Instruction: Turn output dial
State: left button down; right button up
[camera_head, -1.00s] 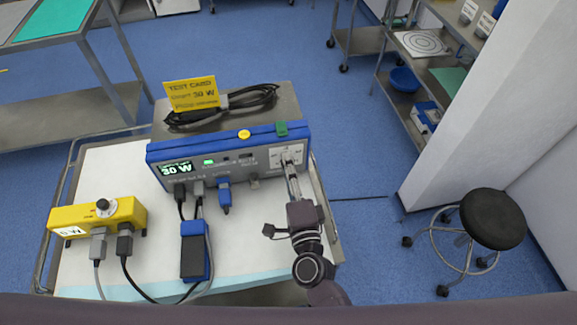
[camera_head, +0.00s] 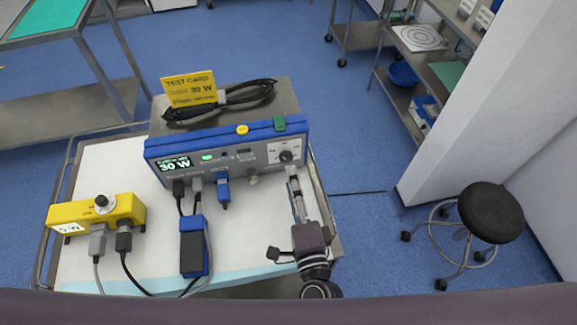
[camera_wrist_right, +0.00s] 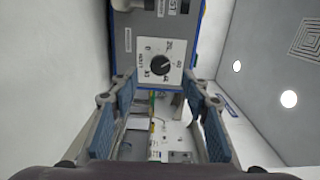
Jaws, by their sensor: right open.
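The blue and grey generator (camera_head: 226,150) stands on the cart, and its green display (camera_head: 174,164) reads 30 W. Its output dial (camera_head: 286,156), a black knob on a pale plate, is at the right of the front panel. The right wrist view shows the dial (camera_wrist_right: 159,67) with its scale, ahead of my fingers. My right gripper (camera_head: 292,174) is in front of and just below the dial, apart from it. In the right wrist view its two blue-padded fingers (camera_wrist_right: 158,95) are spread with nothing between them. My left gripper is out of view.
A yellow test card (camera_head: 190,88) and a coiled black cable (camera_head: 247,96) lie on the generator. A yellow box (camera_head: 78,216) with a knob and a blue pedal (camera_head: 194,247) sit on the cart's left side. A black stool (camera_head: 491,212) stands at right.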

jog(key=s, duration=0.2)
jog(key=s+d, duration=0.1)
jog(key=s, duration=0.2)
jog(key=shift+s, duration=0.3)
